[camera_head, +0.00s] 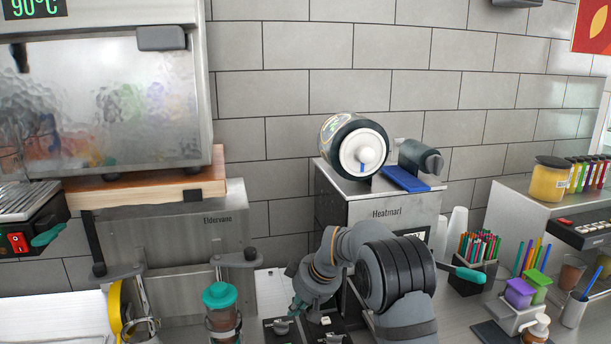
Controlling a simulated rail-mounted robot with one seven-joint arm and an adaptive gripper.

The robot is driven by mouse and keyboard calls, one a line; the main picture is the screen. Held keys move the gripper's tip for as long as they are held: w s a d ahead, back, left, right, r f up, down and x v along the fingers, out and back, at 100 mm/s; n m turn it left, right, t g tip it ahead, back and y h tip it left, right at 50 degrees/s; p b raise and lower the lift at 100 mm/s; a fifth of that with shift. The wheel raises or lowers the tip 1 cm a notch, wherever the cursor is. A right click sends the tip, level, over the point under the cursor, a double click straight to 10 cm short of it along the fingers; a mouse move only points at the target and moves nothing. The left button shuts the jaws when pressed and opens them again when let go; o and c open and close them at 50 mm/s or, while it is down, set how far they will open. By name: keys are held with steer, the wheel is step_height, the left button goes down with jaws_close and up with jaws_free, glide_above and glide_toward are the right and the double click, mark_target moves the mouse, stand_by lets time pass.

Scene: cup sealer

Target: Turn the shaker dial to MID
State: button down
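A dark control panel with small silver-grey knobs shows at the bottom centre of the head view, cut off by the lower edge. One knob (281,325) sits at its left part. I cannot read any MID mark or tell which way a knob points. Left of it, a clear cup with a teal lid (220,296) stands upright in a metal clamp.
A grey machine marked Heatmarl (385,213) stands behind my arm, with a white-ended drum (363,152) on top. A machine marked Eldervane (218,219) stands at left. A yellow ring (116,310) is left of the cup.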

mark_target(288, 327)
step_height(288, 327, down, 6)
steer(key=b, duration=0.4)
steer(key=shift+d+b, duration=0.1)
steer(key=shift+b, duration=0.2)
steer(key=shift+r, duration=0.1)
steer(key=shift+w+a+r, duration=0.15)
steer(key=shift+a, duration=0.5)
stand_by(0.7)
steer(key=shift+s+a+f+b, duration=0.15)
steer(key=shift+s+a+b, duration=0.25)
steer(key=shift+b, duration=0.5)
steer(key=shift+s+a+f+b, duration=0.2)
steer(key=shift+s+b, duration=0.3)
steer(key=shift+b, duration=0.35)
steer(key=shift+s+a+r+b, duration=0.15)
steer(key=shift+s+a+b, duration=0.1)
steer(key=shift+a+b, duration=0.1)
